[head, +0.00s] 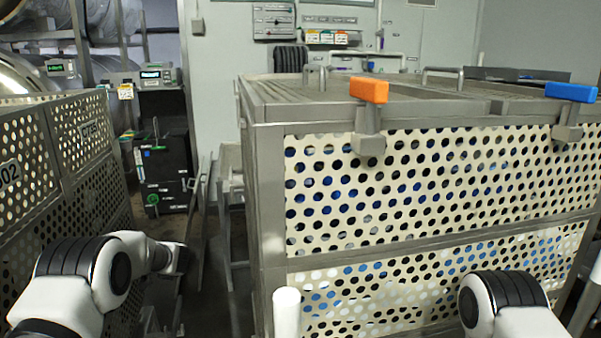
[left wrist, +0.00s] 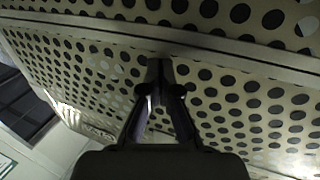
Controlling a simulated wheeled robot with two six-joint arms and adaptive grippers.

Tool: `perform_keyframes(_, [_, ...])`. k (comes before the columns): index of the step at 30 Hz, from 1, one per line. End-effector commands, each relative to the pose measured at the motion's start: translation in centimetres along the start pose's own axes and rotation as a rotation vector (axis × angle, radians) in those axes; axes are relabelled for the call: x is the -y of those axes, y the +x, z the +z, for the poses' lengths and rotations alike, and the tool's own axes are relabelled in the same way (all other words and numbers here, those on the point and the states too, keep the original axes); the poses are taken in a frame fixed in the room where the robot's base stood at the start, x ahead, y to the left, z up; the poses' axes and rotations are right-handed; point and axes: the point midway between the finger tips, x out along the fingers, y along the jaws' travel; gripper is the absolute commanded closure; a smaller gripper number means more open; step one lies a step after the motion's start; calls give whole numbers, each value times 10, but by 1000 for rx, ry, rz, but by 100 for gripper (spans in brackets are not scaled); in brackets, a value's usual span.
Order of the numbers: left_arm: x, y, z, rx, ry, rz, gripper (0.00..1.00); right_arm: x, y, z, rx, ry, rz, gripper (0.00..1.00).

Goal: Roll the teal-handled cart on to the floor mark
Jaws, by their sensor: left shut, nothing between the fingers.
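No teal handle and no floor mark can be made out in either view. A large perforated metal cage (head: 440,185) stands close in front on the right, with an orange block (head: 369,90) and a blue block (head: 571,92) on its top front edge. In the left wrist view my left gripper (left wrist: 158,72) is shut and empty, pointing at a perforated panel (left wrist: 75,60); whether it touches the panel I cannot tell. In the head view my left arm reaches in at lower left. My right arm enters at lower right, its gripper out of view.
Perforated cages (head: 62,150) with number plates line the left side. A narrow dark floor gap (head: 205,270) runs between them and the large cage. A black cabinet (head: 165,170) stands at its far end. A white upright post (head: 287,312) is near the front.

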Motion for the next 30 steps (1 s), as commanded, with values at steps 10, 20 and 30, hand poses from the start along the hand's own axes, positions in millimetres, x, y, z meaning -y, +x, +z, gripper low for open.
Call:
perform_keyframes(10, [5,15,-2,0,-3,-4,100,0,-3,0,0,0,0,100])
perform_keyframes(20, [9,27,-5,-4,-7,-5,100,0,-5,0,0,0,0,100])
perform_keyframes(30, [14,38,-6,-4,-8,-7,100,0,-7,0,0,0,0,100])
